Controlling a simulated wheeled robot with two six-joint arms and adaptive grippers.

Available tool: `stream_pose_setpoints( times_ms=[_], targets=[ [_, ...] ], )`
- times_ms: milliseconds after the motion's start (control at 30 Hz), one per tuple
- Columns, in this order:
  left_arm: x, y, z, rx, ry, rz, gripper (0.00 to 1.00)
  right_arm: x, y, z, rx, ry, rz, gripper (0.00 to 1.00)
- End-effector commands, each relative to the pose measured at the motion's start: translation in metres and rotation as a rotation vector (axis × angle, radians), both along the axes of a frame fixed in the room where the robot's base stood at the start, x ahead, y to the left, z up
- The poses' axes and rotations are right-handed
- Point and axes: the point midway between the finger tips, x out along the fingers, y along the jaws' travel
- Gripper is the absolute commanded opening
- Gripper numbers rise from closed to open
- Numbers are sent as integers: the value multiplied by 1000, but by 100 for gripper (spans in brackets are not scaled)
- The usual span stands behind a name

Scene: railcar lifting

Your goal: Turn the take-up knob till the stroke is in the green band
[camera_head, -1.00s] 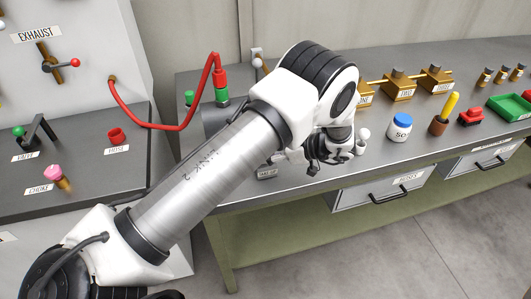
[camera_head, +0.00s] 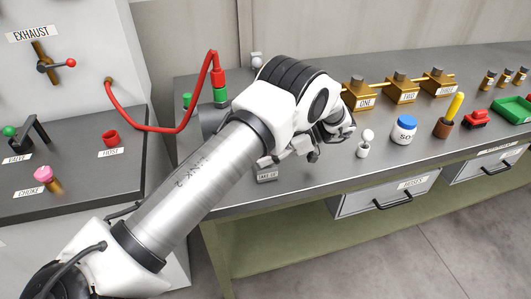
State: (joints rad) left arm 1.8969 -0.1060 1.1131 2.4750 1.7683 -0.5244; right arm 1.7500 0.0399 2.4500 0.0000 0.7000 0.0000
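The take-up label plate (camera_head: 267,176) stands at the front left of the grey bench, with a small grey piece just behind it. The take-up knob cannot be made out; my arm covers the space behind the label. No stroke scale or green band can be made out. My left gripper (camera_head: 328,143) is over the bench, right of the label and partly behind my wrist. Its dark fingers show only in part, so its opening is unclear, and I see nothing held. My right gripper is not in view.
A small white post with a round top (camera_head: 365,143) stands just right of the gripper. A red hose (camera_head: 172,131) runs to a red and green fitting. Brass blocks (camera_head: 400,88), a blue-lidded jar (camera_head: 404,130) and a yellow-handled tool (camera_head: 453,107) stand further right.

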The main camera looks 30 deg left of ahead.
Motion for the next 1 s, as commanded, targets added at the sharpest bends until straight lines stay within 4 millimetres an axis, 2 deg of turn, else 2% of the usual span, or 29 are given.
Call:
stream_pose_setpoints(
  times_ms=[167,200,267,667,1000],
  targets=[
    [0,1,1,2,0,-1,18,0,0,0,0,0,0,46],
    [0,1,1,2,1,-1,60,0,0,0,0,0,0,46],
    [0,1,1,2,1,-1,78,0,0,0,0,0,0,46],
    [5,-5,3,1,-2,-2,78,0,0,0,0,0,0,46],
    [41,-44,25,1,-2,-2,78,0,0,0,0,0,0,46]
  ],
)
